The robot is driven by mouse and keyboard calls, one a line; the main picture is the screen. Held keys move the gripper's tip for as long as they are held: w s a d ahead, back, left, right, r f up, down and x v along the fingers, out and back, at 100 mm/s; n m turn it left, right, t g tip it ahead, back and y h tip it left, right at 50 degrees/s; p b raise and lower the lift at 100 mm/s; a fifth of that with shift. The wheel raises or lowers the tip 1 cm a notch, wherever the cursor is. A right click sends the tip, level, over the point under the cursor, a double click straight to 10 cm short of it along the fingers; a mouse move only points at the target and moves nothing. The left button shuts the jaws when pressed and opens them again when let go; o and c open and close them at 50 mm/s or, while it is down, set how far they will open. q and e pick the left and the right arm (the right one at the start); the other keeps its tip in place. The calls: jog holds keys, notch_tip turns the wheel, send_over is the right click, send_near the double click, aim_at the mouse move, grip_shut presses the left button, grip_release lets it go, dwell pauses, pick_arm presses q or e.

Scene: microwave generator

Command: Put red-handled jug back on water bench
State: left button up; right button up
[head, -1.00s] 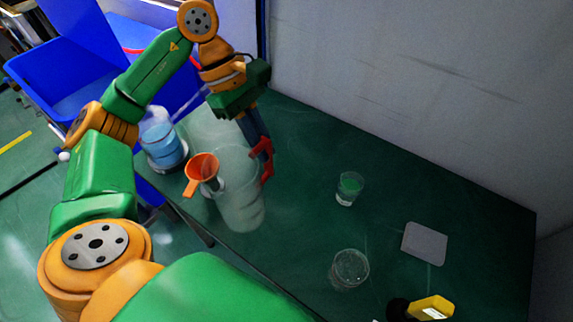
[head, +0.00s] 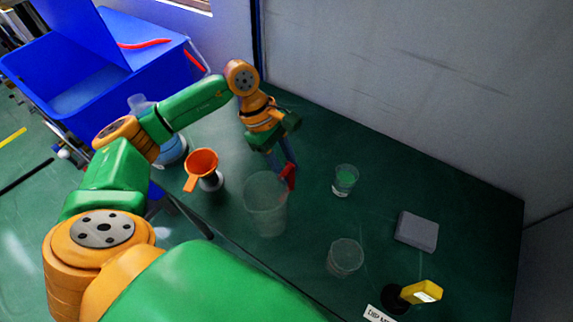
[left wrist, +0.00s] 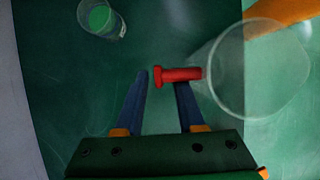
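The clear jug (head: 264,212) with a red handle (head: 289,177) appears upright on the dark green bench (head: 300,115), right of the orange funnel. In the left wrist view the jug's clear round rim (left wrist: 250,100) is at the right, with the red handle (left wrist: 182,74) pointing left from it. My left gripper (head: 280,166) is at the handle. Its two blue fingers (left wrist: 163,80) are apart, and the handle's end lies between their tips, with a narrow gap at the left finger. The right gripper is not in view.
An orange funnel (head: 203,163) stands left of the jug. A wall (head: 430,90) backs the bench.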

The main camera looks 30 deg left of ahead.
pick_arm(q)
jog(key=shift+r+p, duration=0.3)
jog(key=b+v, duration=0.1)
jog(key=v, duration=1)
jog(key=shift+a+r, duration=0.25)
jog(key=shift+r, duration=0.05)
